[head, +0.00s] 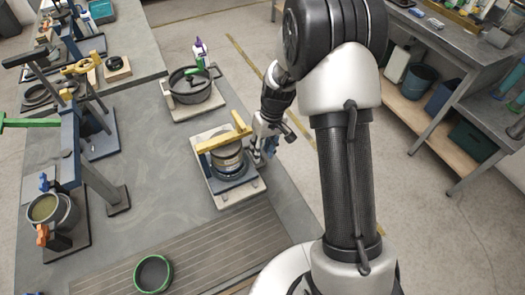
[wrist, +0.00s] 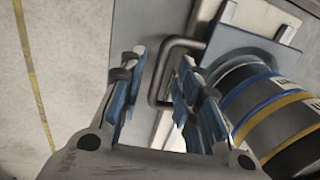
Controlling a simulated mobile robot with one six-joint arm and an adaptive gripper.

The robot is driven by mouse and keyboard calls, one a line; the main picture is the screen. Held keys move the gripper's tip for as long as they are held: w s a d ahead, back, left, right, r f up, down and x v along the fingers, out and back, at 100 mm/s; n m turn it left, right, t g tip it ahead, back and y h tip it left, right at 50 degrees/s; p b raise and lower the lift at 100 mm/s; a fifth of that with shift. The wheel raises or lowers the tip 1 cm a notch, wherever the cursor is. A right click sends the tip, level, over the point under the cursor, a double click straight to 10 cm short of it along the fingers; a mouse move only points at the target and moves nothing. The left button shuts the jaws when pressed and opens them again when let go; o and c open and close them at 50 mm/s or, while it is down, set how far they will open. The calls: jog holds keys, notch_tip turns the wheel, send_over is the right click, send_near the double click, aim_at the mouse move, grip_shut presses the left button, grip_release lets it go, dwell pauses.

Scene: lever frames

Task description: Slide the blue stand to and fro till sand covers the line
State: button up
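The blue stand (head: 238,183) is a flat plate bearing a stack of round sieves (head: 229,158) under a yellow bar (head: 224,139), on a pale base board (head: 232,201) near the table's right edge. In the wrist view, the blue stand (wrist: 262,46) shows at upper right beside the banded sieves (wrist: 270,110). A dark U-shaped handle (wrist: 154,80) sticks out from its side. My gripper (wrist: 160,100) is open, with its blue-padded fingers on either side of the handle; contact cannot be told. My gripper (head: 265,135) is right of the stand in the head view. No line or sand in the stack is visible.
A dark pan (head: 190,88) on a board stands behind the stand. A blue-framed device with a green lever (head: 30,123) and a filled pot (head: 48,208) stand at left. A green-rimmed bowl (head: 153,273) lies in front on a ribbed mat (head: 222,248). The table between is clear.

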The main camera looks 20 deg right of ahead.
jog(key=shift+c, duration=0.6)
grip_shut()
